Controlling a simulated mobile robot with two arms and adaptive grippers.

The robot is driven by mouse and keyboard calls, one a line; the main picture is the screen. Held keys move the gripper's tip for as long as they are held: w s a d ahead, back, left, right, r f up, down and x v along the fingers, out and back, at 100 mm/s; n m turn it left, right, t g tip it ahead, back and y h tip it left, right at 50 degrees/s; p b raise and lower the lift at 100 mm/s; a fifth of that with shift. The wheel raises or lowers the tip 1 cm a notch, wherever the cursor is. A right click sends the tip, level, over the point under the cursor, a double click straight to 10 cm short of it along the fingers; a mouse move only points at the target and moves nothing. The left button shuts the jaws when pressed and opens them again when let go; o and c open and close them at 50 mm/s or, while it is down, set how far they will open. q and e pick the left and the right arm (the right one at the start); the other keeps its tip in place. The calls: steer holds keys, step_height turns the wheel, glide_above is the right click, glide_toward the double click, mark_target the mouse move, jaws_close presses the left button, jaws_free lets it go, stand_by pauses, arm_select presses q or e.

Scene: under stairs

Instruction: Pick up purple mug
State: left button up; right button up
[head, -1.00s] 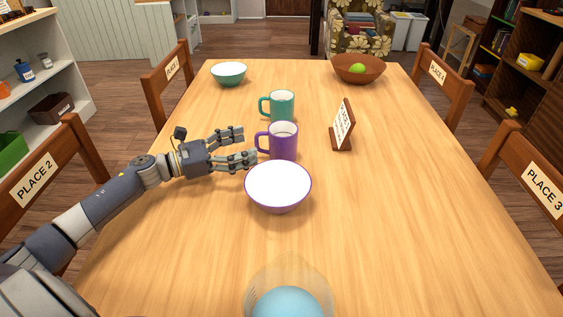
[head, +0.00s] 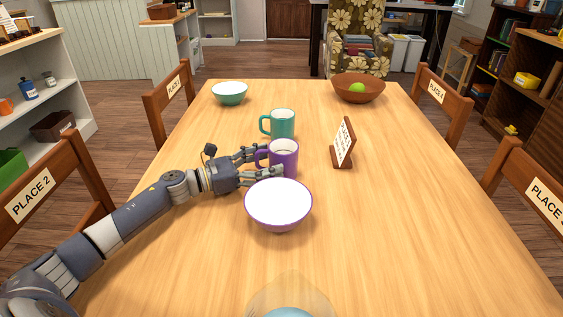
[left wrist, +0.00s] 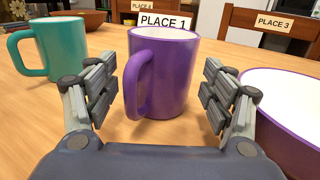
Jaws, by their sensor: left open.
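The purple mug (head: 284,157) stands upright on the table, behind the white bowl with a purple outside (head: 278,203). It also shows in the left wrist view (left wrist: 168,75), with its handle toward my gripper. My left gripper (head: 268,160) is open, with one finger on each side of the mug's handle side. In the left wrist view the left gripper (left wrist: 160,95) shows gaps between both fingers and the mug. A teal mug (head: 282,124) stands just behind the purple one. My right gripper is not in view.
The purple-edged bowl also shows close to the right finger in the left wrist view (left wrist: 288,115). A sign on a wooden stand (head: 343,144) is right of the mugs. A green bowl (head: 229,93) and a brown bowl (head: 358,88) are at the back. The table's right side is clear.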

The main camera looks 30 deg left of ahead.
mark_target(282, 146)
arm_select(q)
steer(key=x, duration=0.4)
steer(key=shift+d+r, duration=0.1)
steer(key=shift+r, duration=0.05)
steer(key=c, duration=1.1)
steer(key=shift+o, duration=0.2)
arm_select(e)
steer(key=shift+f, duration=0.7)
arm_select(q)
steer(key=shift+r, duration=0.1)
arm_select(e)
steer(key=shift+s, duration=0.15)
